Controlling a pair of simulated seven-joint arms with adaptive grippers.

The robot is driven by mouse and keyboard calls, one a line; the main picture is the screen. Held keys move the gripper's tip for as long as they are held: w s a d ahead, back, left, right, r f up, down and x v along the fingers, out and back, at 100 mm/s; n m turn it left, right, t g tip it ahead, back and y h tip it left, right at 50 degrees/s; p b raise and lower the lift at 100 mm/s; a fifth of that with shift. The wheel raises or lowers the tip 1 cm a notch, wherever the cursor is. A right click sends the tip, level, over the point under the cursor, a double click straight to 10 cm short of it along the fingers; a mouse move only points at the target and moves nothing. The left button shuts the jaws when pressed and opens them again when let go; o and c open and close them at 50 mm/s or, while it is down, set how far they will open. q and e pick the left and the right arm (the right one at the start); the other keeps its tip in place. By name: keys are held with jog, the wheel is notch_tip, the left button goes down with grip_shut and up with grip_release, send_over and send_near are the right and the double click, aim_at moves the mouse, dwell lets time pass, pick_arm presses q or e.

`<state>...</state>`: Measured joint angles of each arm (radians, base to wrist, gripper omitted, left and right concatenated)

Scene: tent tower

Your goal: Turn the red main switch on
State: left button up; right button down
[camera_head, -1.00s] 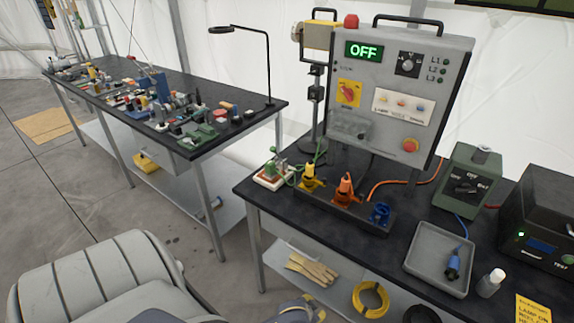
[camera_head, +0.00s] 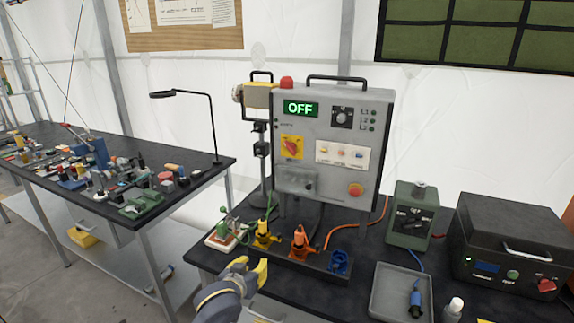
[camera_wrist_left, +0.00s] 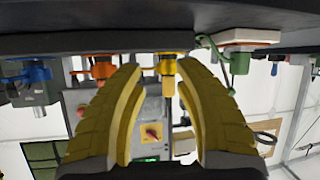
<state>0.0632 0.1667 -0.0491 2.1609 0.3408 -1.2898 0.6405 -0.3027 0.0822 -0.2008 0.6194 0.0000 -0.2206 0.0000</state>
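The red main switch (camera_head: 291,146) is a red rotary knob on a yellow plate, on the left of the grey control panel (camera_head: 362,98). The green display (camera_head: 300,108) above it reads OFF. The switch also shows in the left wrist view (camera_wrist_left: 151,134), which is upside down, between the fingers. My left gripper (camera_head: 254,270), with yellow fingers, is in front of the table edge, below and left of the panel and apart from the switch. In the wrist view its fingers (camera_wrist_left: 168,80) are spread with nothing between them. My right gripper is not in view.
Yellow (camera_head: 264,236), orange (camera_head: 301,243) and blue (camera_head: 340,262) connectors stand on a black strip before the panel. A small green device on a white base (camera_head: 222,240) is left of them. A grey tray (camera_head: 378,300) and green box (camera_head: 410,215) stand to the right.

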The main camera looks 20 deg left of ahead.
pick_arm(q)
jog(key=w+r+n+t+h, duration=0.1)
jog(key=w+r+n+t, duration=0.15)
jog(key=w+r, duration=0.7)
jog(key=n+t+h, duration=0.2)
jog(key=n, duration=0.2)
send_near(289, 149)
jog(key=shift+m, duration=0.25)
jog(key=w, duration=0.3)
jog(key=w+d, duration=0.1)
jog(key=w, duration=0.7)
jog(key=shift+d+f, duration=0.2)
jog(key=shift+s, duration=0.1)
grip_shut()
